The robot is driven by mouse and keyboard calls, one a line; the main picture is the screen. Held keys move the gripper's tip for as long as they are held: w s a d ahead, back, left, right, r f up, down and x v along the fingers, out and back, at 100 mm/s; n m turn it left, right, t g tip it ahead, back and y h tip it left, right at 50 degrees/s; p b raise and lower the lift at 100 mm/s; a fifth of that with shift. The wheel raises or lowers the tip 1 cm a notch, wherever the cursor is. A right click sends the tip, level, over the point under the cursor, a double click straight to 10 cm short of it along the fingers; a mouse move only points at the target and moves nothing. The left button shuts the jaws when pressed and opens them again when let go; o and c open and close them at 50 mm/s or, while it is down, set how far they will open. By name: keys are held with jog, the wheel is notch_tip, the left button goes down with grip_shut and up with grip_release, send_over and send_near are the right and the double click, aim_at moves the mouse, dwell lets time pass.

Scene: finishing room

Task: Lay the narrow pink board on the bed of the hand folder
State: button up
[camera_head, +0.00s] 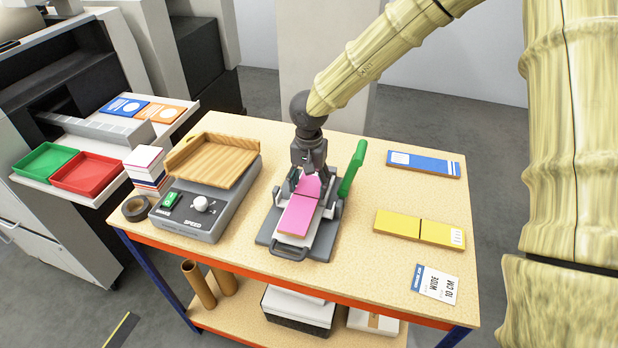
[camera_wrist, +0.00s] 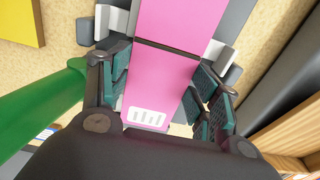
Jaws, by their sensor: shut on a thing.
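The narrow pink board (camera_head: 297,215), with a dark crease across it, lies lengthwise along the bed of the hand folder (camera_head: 323,240). My gripper (camera_head: 312,172) is above the folder's far end, its fingers at the two sides of the board. In the wrist view the pink board (camera_wrist: 165,75) runs between the teal finger pads of my gripper (camera_wrist: 163,95), with a white label at its near end. The folder's green lever (camera_head: 352,168) stands up at its right side. Whether the board rests fully on the bed is hard to tell.
A yellow board (camera_head: 400,226), a blue board (camera_head: 412,160) and a "WIDE 10 CM" card (camera_head: 434,284) lie on the table's right side. A grey machine with a wooden tray (camera_head: 212,160) stands left of the folder. A tape roll (camera_head: 135,207) and stacked cards (camera_head: 146,165) are farther left.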

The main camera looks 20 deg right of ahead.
jog(key=shift+s+f, duration=0.1)
jog(key=shift+f, duration=0.35)
jog(key=shift+s+a+f+p, duration=0.1)
jog(key=shift+a+f+p, duration=0.05)
jog(key=shift+f+p, duration=0.25)
dwell(0.4)
jog(key=o, duration=1.1)
notch_tip(320, 180, up, 12)
jog(key=shift+f, duration=0.1)
dwell(0.4)
